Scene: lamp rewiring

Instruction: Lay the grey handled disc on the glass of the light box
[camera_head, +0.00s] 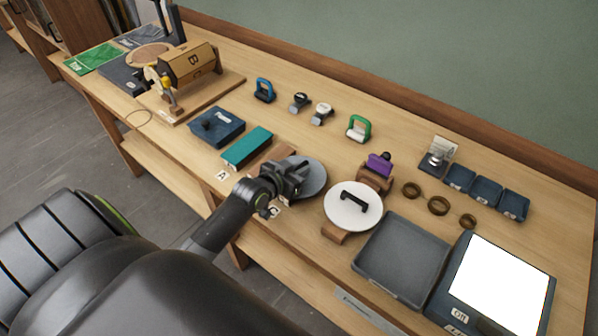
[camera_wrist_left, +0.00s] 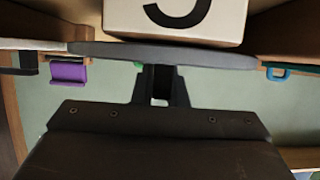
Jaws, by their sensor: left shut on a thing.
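The grey disc (camera_head: 312,178) is at the front of the bench, partly hidden by my left gripper (camera_head: 290,181). My left gripper is shut on its handle, which the jaws mostly hide. In the left wrist view the disc (camera_wrist_left: 200,53) shows edge-on as a thin grey band beyond the jaws (camera_wrist_left: 160,85). Whether it touches its stand I cannot tell. The light box (camera_head: 448,300) stands at the right front end of the bench, with a bright white glass (camera_head: 500,285) and a label that seems to read Off. Nothing lies on the glass. My right gripper is not in view.
A white disc with a black handle (camera_head: 340,212) rests on a wooden stand right of my gripper. An empty dark tray (camera_head: 400,262) lies between it and the light box. Brass rings (camera_head: 438,206), a purple-handled piece (camera_head: 379,164) and small blue trays (camera_head: 486,189) stand behind.

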